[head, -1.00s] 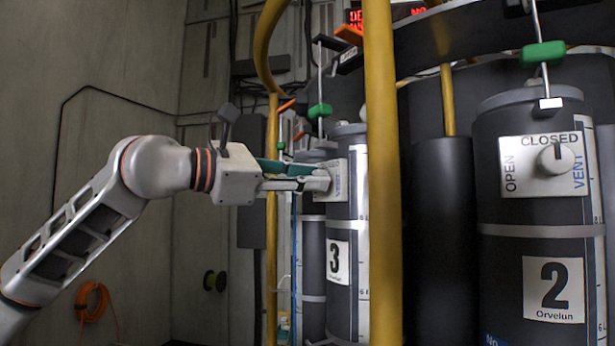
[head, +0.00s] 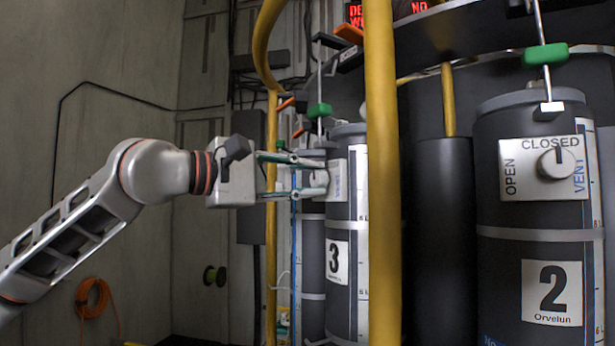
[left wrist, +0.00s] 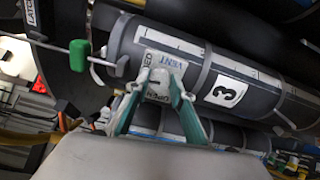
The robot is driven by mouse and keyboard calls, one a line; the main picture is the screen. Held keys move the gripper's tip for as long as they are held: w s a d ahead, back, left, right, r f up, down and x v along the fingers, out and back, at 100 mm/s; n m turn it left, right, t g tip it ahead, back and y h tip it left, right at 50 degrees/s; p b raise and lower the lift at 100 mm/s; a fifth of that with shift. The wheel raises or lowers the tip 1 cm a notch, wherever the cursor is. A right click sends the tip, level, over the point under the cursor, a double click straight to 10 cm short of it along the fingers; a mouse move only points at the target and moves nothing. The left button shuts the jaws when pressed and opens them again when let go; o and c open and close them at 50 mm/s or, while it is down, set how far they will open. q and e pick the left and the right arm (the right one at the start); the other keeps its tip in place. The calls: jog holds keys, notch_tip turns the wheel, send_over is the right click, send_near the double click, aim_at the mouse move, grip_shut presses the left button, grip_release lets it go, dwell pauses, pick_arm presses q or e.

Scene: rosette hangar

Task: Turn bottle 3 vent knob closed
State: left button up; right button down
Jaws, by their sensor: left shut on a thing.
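Bottle 3 (head: 343,305) is a dark upright cylinder with a white "3" label, partly hidden behind a yellow rail in the head view. Its white vent plate (head: 339,180) faces my left gripper (head: 318,174). In the left wrist view, bottle 3 (left wrist: 200,62) lies across the picture and the vent knob (left wrist: 160,84) sits between the green-backed fingers of my left gripper (left wrist: 160,92). The fingers are shut on the knob. VENT and part of CLOSED show on the plate; the fingers partly cover the rest. I cannot read the knob's exact pointing direction. My right gripper is not in view.
A vertical yellow rail (head: 382,200) stands just right of bottle 3, and a thinner yellow pole (head: 271,250) stands below the left gripper. Bottle 2 (head: 500,270) stands at right with its own vent knob (head: 557,163). Open room lies along the left wall.

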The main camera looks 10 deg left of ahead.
pick_arm(q)
jog(key=shift+m, duration=0.6)
jog(key=o, duration=1.1)
jog(key=shift+o, duration=0.2)
jog(key=v, duration=1.2)
